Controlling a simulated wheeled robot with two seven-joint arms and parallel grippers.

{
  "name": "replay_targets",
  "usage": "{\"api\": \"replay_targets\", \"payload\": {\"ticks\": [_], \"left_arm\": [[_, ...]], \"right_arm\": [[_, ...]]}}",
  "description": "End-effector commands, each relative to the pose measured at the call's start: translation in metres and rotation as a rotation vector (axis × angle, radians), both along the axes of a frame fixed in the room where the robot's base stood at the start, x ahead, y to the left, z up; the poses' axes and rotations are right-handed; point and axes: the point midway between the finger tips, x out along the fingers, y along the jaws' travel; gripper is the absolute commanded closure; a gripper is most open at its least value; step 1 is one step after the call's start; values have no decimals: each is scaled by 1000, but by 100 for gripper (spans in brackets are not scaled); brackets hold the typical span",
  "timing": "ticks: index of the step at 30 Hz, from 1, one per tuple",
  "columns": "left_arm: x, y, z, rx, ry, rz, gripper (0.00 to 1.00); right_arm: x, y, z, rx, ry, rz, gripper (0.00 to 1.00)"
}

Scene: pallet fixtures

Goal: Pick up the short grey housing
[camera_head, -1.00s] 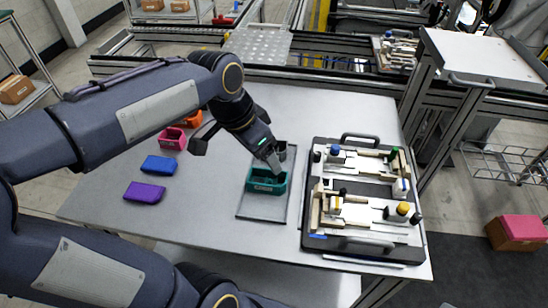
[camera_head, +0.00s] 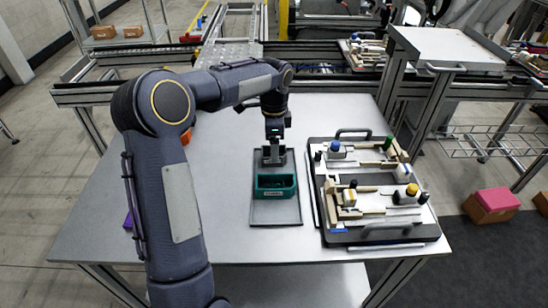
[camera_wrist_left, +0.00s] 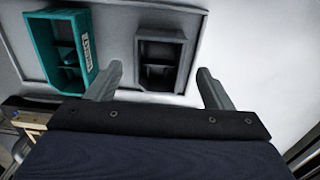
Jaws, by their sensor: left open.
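The short grey housing (camera_wrist_left: 162,62) is a dark grey open box with inner compartments. It shows between my left gripper's two fingers in the wrist view, with clear gaps on both sides. In the head view, the housing (camera_head: 272,155) sits at the far end of a grey tray (camera_head: 275,213), partly hidden by my gripper. My left gripper (camera_wrist_left: 160,84) is open and empty. In the head view, the left gripper (camera_head: 273,150) hangs pointing down over the housing. I cannot tell its exact height. My right gripper is not in view.
A green housing (camera_head: 275,194) sits on the tray right beside the grey one, nearer to me. A black fixture board (camera_head: 365,238) with blocks and knobs lies to the right of the tray. An orange part (camera_head: 186,137) and a purple part (camera_head: 128,220) show partly behind my arm.

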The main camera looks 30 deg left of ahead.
Motion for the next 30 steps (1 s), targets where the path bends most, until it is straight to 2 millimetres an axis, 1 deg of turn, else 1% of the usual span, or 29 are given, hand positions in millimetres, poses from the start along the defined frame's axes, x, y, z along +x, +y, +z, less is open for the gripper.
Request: {"api": "replay_targets", "payload": {"ticks": [1, 3, 6, 9, 14, 17, 26, 30], "left_arm": [[-2, -2, -9, 0, 4, -2, 25], [-2, -2, -19, 0, 4, -2, 25], [-2, -2, -28, 0, 2, 0, 25], [-2, -2, -32, 0, 0, 0, 25], [-2, -2, -32, 0, 0, 1, 25], [-2, -2, -31, 0, 0, 1, 36], [-2, -2, -31, 1, -1, 1, 75], [-2, -2, -31, 0, -1, 1, 76]], "right_arm": [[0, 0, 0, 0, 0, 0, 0], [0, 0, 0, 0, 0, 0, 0], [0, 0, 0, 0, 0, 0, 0], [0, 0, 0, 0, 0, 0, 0], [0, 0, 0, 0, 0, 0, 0], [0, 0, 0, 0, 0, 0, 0], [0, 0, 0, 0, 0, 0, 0], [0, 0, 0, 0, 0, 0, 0]]}}
